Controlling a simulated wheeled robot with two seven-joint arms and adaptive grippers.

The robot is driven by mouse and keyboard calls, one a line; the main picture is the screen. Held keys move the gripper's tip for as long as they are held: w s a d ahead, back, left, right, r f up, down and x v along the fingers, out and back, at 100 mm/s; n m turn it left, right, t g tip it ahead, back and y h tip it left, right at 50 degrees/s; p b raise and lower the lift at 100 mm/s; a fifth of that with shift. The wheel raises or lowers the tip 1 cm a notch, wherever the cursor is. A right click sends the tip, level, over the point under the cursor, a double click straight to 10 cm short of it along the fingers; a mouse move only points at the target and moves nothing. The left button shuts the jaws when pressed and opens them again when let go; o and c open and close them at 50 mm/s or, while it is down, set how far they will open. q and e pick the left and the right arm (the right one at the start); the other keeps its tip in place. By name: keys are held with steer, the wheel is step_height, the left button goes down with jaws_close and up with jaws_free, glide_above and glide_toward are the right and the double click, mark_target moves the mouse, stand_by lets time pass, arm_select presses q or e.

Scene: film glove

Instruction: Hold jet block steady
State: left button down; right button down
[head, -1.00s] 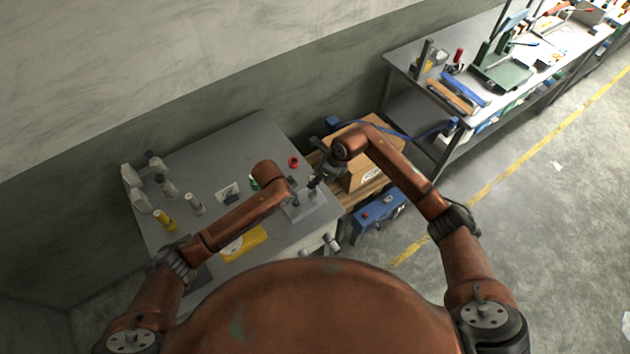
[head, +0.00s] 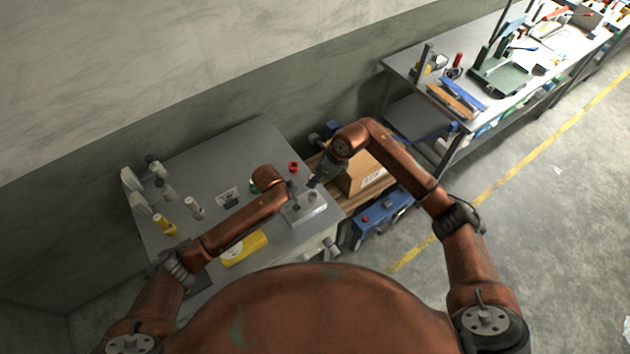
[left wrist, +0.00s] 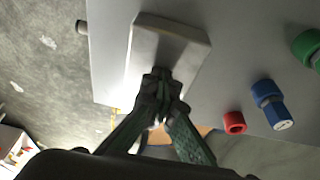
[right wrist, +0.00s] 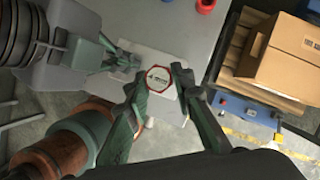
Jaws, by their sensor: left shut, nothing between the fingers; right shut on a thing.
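The jet block appears to be the pale grey block (head: 310,208) at the table's right edge. It also shows in the left wrist view (left wrist: 172,42), and in the right wrist view (right wrist: 152,108), with a red-edged octagonal label on top. My right gripper (right wrist: 161,80) has a fingertip on each side of the label and is shut on the block. My left gripper (left wrist: 160,82) is shut and empty over the block's near end in the left wrist view. In the head view both grippers are partly hidden by their arms.
The grey table (head: 215,160) holds a red ring (head: 293,167), a yellow item (head: 245,247) and several bottles at its left. A cardboard box (head: 365,178) on a pallet and a blue case (head: 380,222) stand right of it. A cluttered bench (head: 410,66) is farther right.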

arm_select(q)
steer(key=shift+s+a+f, duration=0.2)
steer(key=shift+s+f, duration=0.1)
steer(key=shift+w+r, duration=0.25)
steer(key=shift+r, duration=0.8)
steer(key=shift+d+r, duration=0.15)
steer(key=shift+r, duration=1.5)
steer(key=shift+w+r, duration=0.1)
step_height(320, 180, up, 3)
steer(key=shift+f, duration=0.1)
step_height(320, 180, down, 8)
steer(key=shift+r, duration=0.1)
